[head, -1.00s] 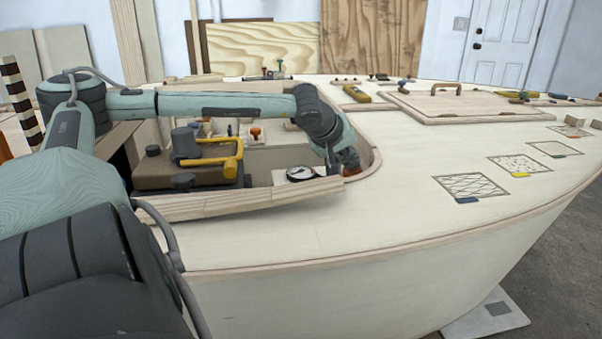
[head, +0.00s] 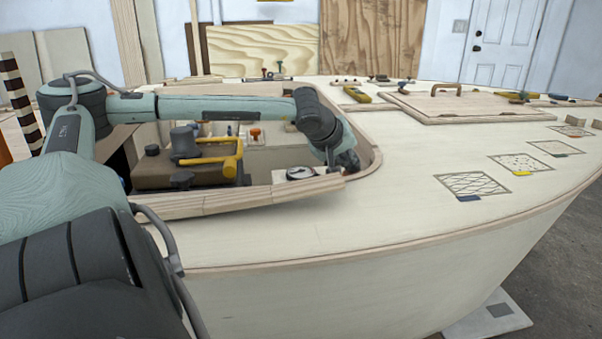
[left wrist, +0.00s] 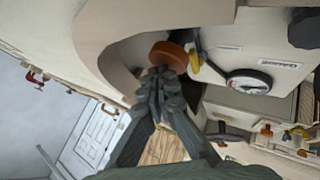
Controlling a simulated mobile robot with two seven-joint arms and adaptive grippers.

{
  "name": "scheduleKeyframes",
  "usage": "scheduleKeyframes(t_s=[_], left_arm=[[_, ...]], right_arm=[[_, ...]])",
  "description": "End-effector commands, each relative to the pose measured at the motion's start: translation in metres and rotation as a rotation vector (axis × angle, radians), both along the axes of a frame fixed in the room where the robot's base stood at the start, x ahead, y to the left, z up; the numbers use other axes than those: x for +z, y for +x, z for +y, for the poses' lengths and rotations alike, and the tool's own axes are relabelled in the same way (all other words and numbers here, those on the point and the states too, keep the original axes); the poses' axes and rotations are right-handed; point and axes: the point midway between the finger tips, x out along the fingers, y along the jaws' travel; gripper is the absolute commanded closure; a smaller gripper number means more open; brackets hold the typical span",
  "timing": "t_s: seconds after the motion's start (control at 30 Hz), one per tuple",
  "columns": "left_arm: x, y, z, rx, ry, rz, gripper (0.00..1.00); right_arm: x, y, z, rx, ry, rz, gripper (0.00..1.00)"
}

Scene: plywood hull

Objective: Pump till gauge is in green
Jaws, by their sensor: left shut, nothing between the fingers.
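A round gauge (head: 301,173) with a white face and dark rim sits on a pale block at the cockpit edge. It also shows in the left wrist view (left wrist: 249,82), but I cannot read where its needle stands. A round orange-brown knob (left wrist: 172,54) is beside the gauge, with a dark hose and a yellow piece (left wrist: 195,62) between them. My left gripper (left wrist: 165,78) is shut and empty, its fingertips at the knob and seemingly touching it. In the head view my left gripper (head: 346,161) hides the knob. My right gripper is not in view.
A brown engine-like box (head: 190,172) with a yellow handle (head: 222,150) stands in the cockpit, left of the gauge. The curved cockpit rim (head: 376,160) is close to my gripper on the right. The foredeck beyond holds a hatch (head: 470,104) and patterned patches.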

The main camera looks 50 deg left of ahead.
Motion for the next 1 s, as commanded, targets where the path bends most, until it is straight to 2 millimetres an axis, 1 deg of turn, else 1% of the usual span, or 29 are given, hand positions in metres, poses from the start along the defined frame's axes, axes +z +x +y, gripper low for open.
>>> scheduleKeyframes(t_s=[0.03, 0.77, 1.0], left_arm=[[-0.0037, -0.0009, -0.0007, 0.0, -0.002, 0.005, 1.0], [-0.0122, -0.0011, -0.0006, 0.0, -0.003, 0.006, 1.0], [-0.0085, -0.0011, -0.0004, 0.0, -0.003, 0.006, 1.0]], right_arm=[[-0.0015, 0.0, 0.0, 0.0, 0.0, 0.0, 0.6], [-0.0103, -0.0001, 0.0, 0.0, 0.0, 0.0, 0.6], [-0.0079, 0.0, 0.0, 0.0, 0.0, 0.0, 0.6]])
